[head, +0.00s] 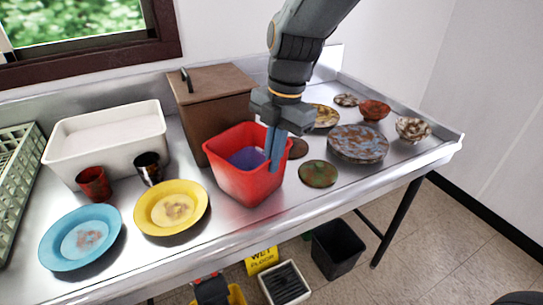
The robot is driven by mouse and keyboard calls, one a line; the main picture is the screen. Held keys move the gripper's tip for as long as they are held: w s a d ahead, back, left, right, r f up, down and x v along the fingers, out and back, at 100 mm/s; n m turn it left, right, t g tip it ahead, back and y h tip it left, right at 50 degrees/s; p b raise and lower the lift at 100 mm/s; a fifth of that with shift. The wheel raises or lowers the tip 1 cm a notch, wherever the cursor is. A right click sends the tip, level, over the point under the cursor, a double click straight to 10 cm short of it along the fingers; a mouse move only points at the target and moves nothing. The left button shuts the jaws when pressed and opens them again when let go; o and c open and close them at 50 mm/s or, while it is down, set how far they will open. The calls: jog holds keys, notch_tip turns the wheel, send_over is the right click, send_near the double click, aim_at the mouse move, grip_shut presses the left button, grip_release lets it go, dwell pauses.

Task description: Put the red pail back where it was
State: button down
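The red pail (238,182) is an open, square-sided tub with a blue-purple inside or content, upright near the front edge of the steel counter. I cannot tell whether its base touches the counter. My gripper (275,168) points down at the pail's right-hand rim. Its two blue-grey fingers lie close together and overlap the rim and upper right wall in the picture. Whether they pinch the rim or only stand beside it is unclear. The fingers hide part of that rim.
A brown lidded box (211,108) stands right behind the pail. A yellow plate (171,208), a dark cup (148,168), a red cup (94,184), a blue plate (80,238) and a white basin (108,145) are left. A green lid-like disc (318,174) and stained dishes (357,143) are right.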

jog(key=c, duration=2.4)
grip_release()
jog(key=shift+f, duration=0.1)
jog(key=o, duration=0.4)
notch_tip(320, 180, up, 12)
jog(key=d+b, duration=0.2)
jog(key=s+d+f+m, duration=0.2)
jog(key=d+f+m, duration=0.5)
jog(key=m, duration=0.2)
jog(key=s+d+f+m+h, duration=0.1)
jog(key=s+d+f+m, duration=0.2)
jog(key=d+f+m, duration=0.4)
jog(key=s+d+f+m+t, duration=0.1)
jog(key=s+d+f+m, duration=0.1)
jog(key=d+f+m, duration=0.5)
jog(key=shift+s+d+m+h, duration=0.1)
jog(key=shift+m+h, duration=0.1)
jog(key=shift+m, duration=1.25)
jog(key=shift+s+d+m+h, duration=0.1)
jog(key=shift+m+h, duration=0.1)
jog(key=shift+m, duration=1.25)
